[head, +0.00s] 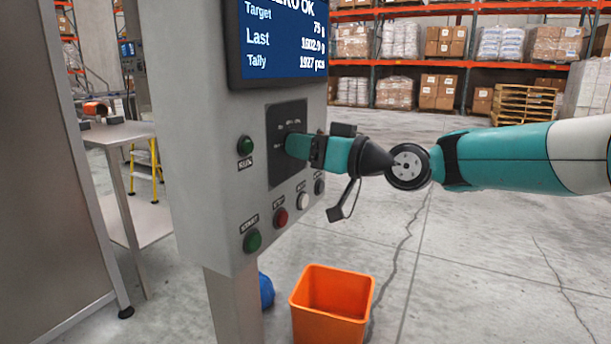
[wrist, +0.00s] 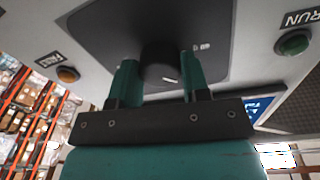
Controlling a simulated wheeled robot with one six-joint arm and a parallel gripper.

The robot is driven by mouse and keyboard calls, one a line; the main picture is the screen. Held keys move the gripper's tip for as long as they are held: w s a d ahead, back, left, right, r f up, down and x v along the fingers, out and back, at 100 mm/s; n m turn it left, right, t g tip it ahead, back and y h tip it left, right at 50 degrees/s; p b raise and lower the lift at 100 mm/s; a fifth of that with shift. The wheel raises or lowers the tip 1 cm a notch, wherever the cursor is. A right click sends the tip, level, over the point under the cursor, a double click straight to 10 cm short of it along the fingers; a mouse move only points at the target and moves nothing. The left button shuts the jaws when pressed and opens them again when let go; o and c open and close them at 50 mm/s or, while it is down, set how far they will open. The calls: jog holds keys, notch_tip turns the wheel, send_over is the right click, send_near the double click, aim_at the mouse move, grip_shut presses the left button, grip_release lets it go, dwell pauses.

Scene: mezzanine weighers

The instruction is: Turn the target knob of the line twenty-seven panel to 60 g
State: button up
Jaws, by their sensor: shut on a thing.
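The panel (head: 195,120) is a grey box on a post, filling the left-centre of the head view. Its screen (head: 283,62) reads Target 75 g, though the last digits are small. The target knob (wrist: 160,62) is dark and round on a black plate (wrist: 110,25), with a short white mark on its near side. My gripper (wrist: 160,80) is shut on the knob, one teal finger on each side. In the head view my gripper (head: 290,144) reaches the black plate from the right and hides the knob and most of the dial markings.
Below the plate are a green START button (head: 252,240), a red button (head: 281,218) and a white button (head: 303,200). An orange bin (head: 330,318) stands on the floor. Open floor lies right.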

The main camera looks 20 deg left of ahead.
jog(key=n+g+b, duration=0.1)
jog(key=n+b, duration=0.8)
jog(key=shift+w+f, duration=0.1)
jog(key=shift+w, duration=0.05)
jog(key=shift+n+b, duration=0.35)
jog(key=shift+n, duration=0.05)
jog(key=o, duration=0.9)
jog(key=shift+d, duration=0.15)
jog(key=d, duration=0.5)
jog(key=s+d+f+b, duration=0.1)
jog(key=d, duration=0.5)
jog(key=d+b, duration=0.1)
jog(key=d, duration=0.5)
jog(key=shift+s+f, duration=0.2)
